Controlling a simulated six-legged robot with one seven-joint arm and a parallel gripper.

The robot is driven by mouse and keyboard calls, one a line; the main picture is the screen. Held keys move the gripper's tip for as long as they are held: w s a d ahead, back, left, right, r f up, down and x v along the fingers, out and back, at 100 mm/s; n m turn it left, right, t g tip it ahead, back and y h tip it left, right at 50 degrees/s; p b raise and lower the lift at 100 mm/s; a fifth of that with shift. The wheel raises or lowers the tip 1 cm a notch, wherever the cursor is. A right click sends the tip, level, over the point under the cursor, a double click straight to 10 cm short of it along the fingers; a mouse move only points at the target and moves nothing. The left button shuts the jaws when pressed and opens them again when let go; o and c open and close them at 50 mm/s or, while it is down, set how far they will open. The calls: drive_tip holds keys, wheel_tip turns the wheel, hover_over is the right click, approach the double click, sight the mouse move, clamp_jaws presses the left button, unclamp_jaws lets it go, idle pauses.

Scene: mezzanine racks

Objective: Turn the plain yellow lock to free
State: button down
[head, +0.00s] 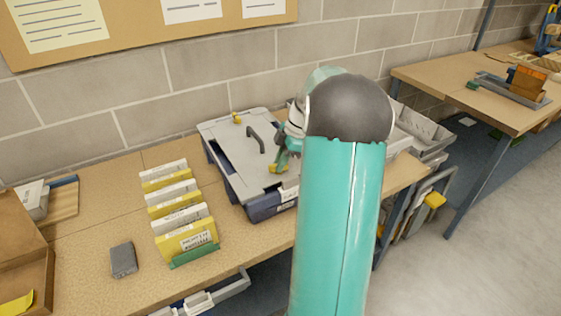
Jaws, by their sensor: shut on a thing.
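A grey-lidded case (228,150) with a dark blue body lies on the bench, its dark handle (256,139) on the lid. One small yellow lock (237,118) sits at the lid's far edge, with nothing touching it. Another yellow lock (274,169) is near the lid's near right edge. My gripper (279,164) is at this nearer lock and shut on it, coming from the right. My teal arm hides much of the gripper and the case's right side. I cannot tell from here which lock is plain or exactly how the held one is turned.
A row of yellow and white card boxes (182,213) stands left of the case. A dark grey block (123,260) and an open cardboard box (22,245) are further left. Grey bins (424,130) stand right of the case. Another bench (440,83) is at the right.

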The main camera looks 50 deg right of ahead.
drive_tip(key=shift+w+n+g, duration=0.1)
drive_tip(key=shift+n+g, duration=0.5)
drive_tip(key=shift+n, duration=1)
drive_tip(key=c, duration=1.4)
unclamp_jaws()
drive_tip(key=v, duration=1.3)
drive_tip(key=shift+d+r+y, duration=0.25)
drive_tip(key=shift+d+y, duration=0.05)
drive_tip(key=shift+d, duration=0.15)
